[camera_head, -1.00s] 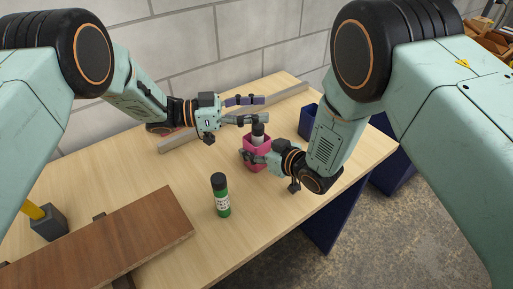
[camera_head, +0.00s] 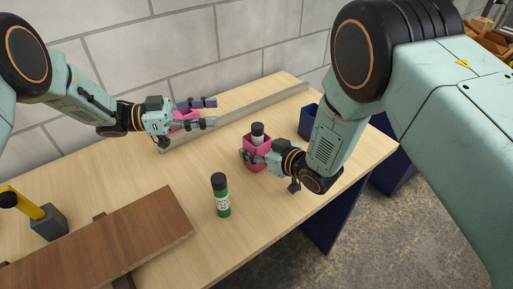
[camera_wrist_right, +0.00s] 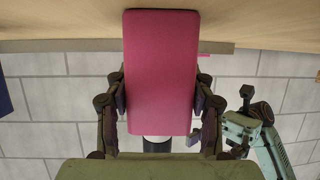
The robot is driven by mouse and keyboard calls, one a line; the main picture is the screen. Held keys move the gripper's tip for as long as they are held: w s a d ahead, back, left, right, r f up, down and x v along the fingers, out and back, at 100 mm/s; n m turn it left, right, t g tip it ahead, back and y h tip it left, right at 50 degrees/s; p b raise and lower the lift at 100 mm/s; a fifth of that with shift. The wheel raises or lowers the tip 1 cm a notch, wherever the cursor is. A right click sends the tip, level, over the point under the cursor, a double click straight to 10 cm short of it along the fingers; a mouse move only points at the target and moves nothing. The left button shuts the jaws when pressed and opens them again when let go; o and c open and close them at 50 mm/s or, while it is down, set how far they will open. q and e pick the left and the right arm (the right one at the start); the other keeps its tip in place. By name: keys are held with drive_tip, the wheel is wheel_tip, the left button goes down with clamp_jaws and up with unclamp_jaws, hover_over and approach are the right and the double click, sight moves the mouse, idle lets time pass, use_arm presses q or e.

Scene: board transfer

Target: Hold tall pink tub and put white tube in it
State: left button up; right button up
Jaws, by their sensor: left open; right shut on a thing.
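The tall pink tub (camera_head: 263,163) stands on the table, and my right gripper (camera_wrist_right: 160,100) is shut on it. The tub fills the middle of the right wrist view (camera_wrist_right: 161,65) with a finger on each side. The white tube (camera_head: 257,139) with a black cap is inside the tub, its upper end above the rim; its lower part is hidden. My left gripper (camera_head: 212,112) is open and empty, to the left of the tub and apart from the tube.
Another pink object (camera_head: 184,117) shows partly behind my left gripper. A green tube (camera_head: 222,198) with a black cap stands nearer. A blue bin (camera_head: 309,122) is right of the tub. A brown board (camera_head: 110,240) lies front left. A grey rail (camera_head: 235,115) runs along the back.

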use_arm(q)
drive_tip(key=shift+a, duration=0.25)
use_arm(e)
drive_tip(key=o, duration=1.2)
drive_tip(key=shift+o, duration=0.2)
drive_tip(key=shift+s+d, duration=0.1)
drive_tip(key=v, duration=1.1)
drive_tip(key=shift+s+d+r, duration=0.2)
drive_tip(key=shift+s+d, duration=0.05)
